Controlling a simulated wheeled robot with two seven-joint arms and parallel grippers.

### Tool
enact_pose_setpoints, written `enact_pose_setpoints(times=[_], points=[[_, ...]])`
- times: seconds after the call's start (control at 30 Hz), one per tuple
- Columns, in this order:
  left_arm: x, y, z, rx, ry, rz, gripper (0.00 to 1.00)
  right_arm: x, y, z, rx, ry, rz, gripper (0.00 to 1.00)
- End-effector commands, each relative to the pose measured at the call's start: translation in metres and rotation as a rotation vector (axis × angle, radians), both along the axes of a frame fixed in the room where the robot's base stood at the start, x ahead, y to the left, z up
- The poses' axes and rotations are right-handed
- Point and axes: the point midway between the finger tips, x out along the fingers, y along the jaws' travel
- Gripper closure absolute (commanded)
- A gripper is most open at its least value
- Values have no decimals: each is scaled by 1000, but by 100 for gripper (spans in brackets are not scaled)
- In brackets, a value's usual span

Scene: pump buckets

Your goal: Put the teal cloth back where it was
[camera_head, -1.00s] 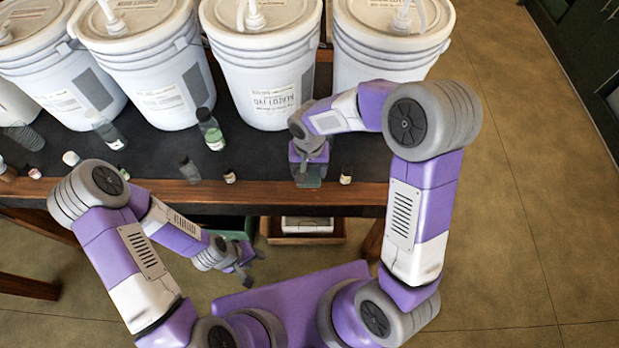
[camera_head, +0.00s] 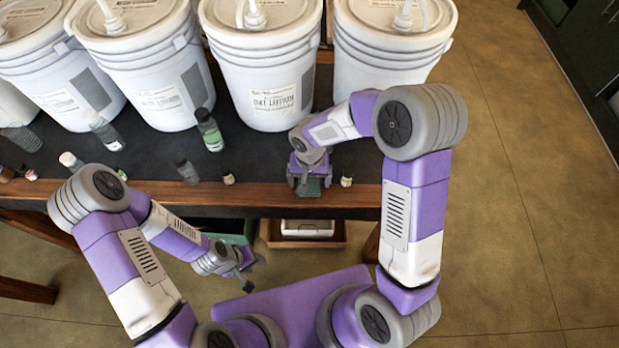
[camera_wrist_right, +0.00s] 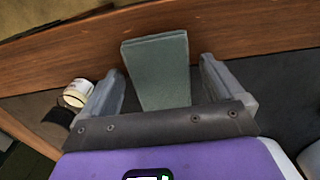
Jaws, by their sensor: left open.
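The teal cloth (camera_wrist_right: 158,72) is a flat folded greyish-teal piece, seen in the right wrist view between the fingers of my right gripper (camera_wrist_right: 162,85). A gap shows between the cloth and the right-hand finger, so the fingers stand open around it. In the head view the cloth (camera_head: 311,188) is small and partly hidden under the right gripper (camera_head: 310,184), at the table's wooden front edge. I cannot tell whether it rests fully on the surface. My left gripper (camera_head: 247,272) is open and empty, low in front of the table.
The dark tabletop (camera_head: 255,160) has a wooden front edge. White pump buckets (camera_head: 265,85) stand behind. A green-labelled bottle (camera_head: 209,132), a dark bottle (camera_head: 187,171) and small jars (camera_head: 346,181) (camera_head: 228,177) stand near the right gripper. A wooden tray (camera_head: 275,240) is below.

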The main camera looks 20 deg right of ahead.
Motion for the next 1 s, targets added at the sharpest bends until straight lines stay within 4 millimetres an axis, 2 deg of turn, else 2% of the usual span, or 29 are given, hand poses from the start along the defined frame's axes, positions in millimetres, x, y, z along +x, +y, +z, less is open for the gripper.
enact_pose_setpoints(times=[0.27, 0.37, 0.8, 1.0], points=[[0, 0, 2, 0, 0, 0, 57, 0, 0, 2, 0, 0, 0, 5], [0, 0, 6, 0, 0, 0, 57, 0, 0, 9, 0, -2, 0, 5], [0, 0, 33, 0, 0, 0, 57, 1, 0, 100, 2, -4, -1, 5], [0, 0, 38, 0, 0, 0, 57, 0, 0, 121, 0, -2, 1, 5]])
